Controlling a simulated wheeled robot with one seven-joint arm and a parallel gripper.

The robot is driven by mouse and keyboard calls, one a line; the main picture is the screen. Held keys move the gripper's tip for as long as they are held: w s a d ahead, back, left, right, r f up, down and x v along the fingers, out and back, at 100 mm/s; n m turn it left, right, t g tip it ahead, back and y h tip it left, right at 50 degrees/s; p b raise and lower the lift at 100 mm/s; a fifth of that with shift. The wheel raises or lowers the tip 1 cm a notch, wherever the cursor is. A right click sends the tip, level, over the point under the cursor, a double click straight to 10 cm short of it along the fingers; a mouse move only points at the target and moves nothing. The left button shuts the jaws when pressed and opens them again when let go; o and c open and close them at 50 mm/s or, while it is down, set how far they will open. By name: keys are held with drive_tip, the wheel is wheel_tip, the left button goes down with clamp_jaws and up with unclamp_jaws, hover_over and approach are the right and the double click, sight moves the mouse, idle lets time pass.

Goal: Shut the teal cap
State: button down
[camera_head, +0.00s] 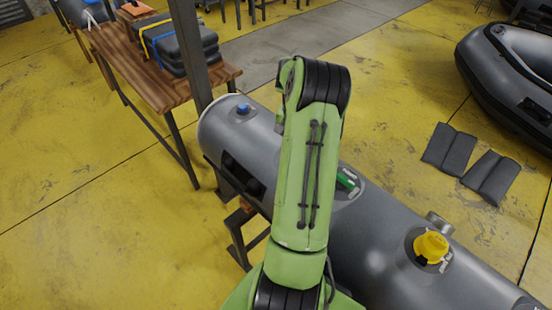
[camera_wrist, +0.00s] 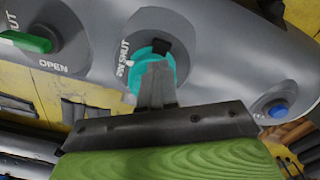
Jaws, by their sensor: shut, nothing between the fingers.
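The teal cap (camera_wrist: 135,75) is in the wrist view, set in a round grey fitting on the grey inflatable tube (camera_wrist: 90,72). White lettering reading "SHUT" is printed beside it, partly covered. My gripper (camera_wrist: 155,68) is shut and empty, with its fingertips over the cap. I cannot tell whether they touch it. A dark piece shows at the cap's upper right. In the head view my green arm hides the teal cap and my gripper. The tube (camera_head: 385,235) runs from upper left to lower right there.
A green handle (camera_wrist: 28,41) marked "OPEN" and "SHUT" and a blue cap (camera_wrist: 278,111) flank the teal cap. A yellow cap (camera_head: 431,246) sits further along the tube. A post (camera_head: 188,50) and wooden table (camera_head: 150,80) stand behind. Grey pads (camera_head: 449,148) lie on the floor.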

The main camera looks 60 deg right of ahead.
drive_tip(key=shift+s+d+f+p, duration=0.1)
drive_tip(key=shift+d+p, duration=0.1)
drive_tip(key=shift+d, duration=0.25)
drive_tip(key=shift+s+d+f+p, duration=0.1)
drive_tip(key=shift+d+p, duration=0.05)
drive_tip(key=shift+d, duration=0.3)
drive_tip(key=shift+s+d+f, duration=0.2)
drive_tip(key=shift+s+d, duration=0.2)
drive_tip(key=shift+d, duration=0.05)
drive_tip(key=r+p, duration=0.1)
drive_tip(key=r, duration=0.1)
drive_tip(key=d+r+p, duration=0.1)
drive_tip(key=r+p, duration=0.2)
drive_tip(key=r, duration=0.1)
drive_tip(key=shift+s+d+r+p, duration=0.1)
drive_tip(key=shift+s+d+p, duration=0.1)
drive_tip(key=shift+d+p, duration=0.15)
drive_tip(key=shift+a+r+p, duration=0.1)
drive_tip(key=shift+r+p, duration=0.2)
drive_tip(key=shift+r, duration=0.05)
drive_tip(key=shift+w+a, duration=0.1)
drive_tip(key=shift+w, duration=0.15)
drive_tip(key=shift+w+a+f, duration=0.1)
drive_tip(key=shift+a+f, duration=0.05)
